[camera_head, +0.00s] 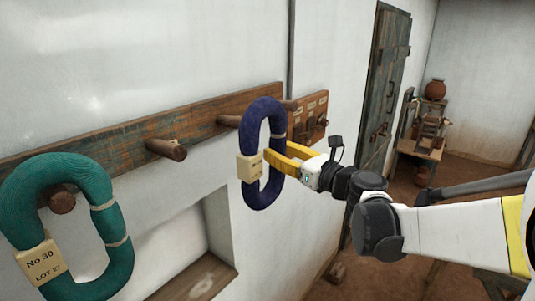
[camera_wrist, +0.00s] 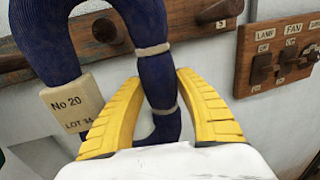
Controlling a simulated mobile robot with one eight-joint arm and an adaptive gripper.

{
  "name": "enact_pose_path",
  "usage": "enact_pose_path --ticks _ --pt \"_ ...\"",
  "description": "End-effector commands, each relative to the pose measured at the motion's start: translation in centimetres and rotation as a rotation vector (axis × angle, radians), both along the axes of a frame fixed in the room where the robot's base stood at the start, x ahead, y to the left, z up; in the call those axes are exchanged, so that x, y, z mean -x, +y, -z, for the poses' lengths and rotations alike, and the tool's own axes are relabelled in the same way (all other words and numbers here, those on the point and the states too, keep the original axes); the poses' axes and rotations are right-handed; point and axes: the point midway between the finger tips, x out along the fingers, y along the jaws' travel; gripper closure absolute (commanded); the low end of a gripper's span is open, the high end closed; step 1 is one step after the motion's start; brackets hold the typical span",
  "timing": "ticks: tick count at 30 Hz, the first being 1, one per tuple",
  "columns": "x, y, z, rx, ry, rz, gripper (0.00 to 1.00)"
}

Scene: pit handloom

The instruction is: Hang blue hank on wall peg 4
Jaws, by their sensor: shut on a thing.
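The blue hank (camera_head: 262,112) is an upright dark blue loop with pale ties and a tag (camera_wrist: 72,110) reading No 20. My gripper (camera_head: 275,158) is shut on the strand of the hank away from the tag; in the wrist view its yellow fingers (camera_wrist: 158,88) straddle that strand. A wooden peg end (camera_wrist: 105,28) shows through the loop. It appears to be the peg (camera_head: 228,120) just left of the hank; its number is hidden. The peg to its right (camera_wrist: 218,12) has a label 5 beside it. I cannot tell whether the loop is around the left peg.
A green hank (camera_head: 112,215) tagged No 30 hangs on a peg at the left. A bare peg (camera_head: 166,148) stands between the hanks. A wooden switch board (camera_wrist: 282,55) is right of the rail (camera_head: 115,148). A wall recess (camera_head: 185,250) lies below.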

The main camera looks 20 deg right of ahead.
Motion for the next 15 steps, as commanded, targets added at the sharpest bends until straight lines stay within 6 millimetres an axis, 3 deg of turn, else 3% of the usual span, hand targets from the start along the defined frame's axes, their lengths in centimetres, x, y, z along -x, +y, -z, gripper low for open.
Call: enact_pose_path --ticks 15 --pt "-2.8 2.1 0.3 0.000 0.000 -0.002 0.97"
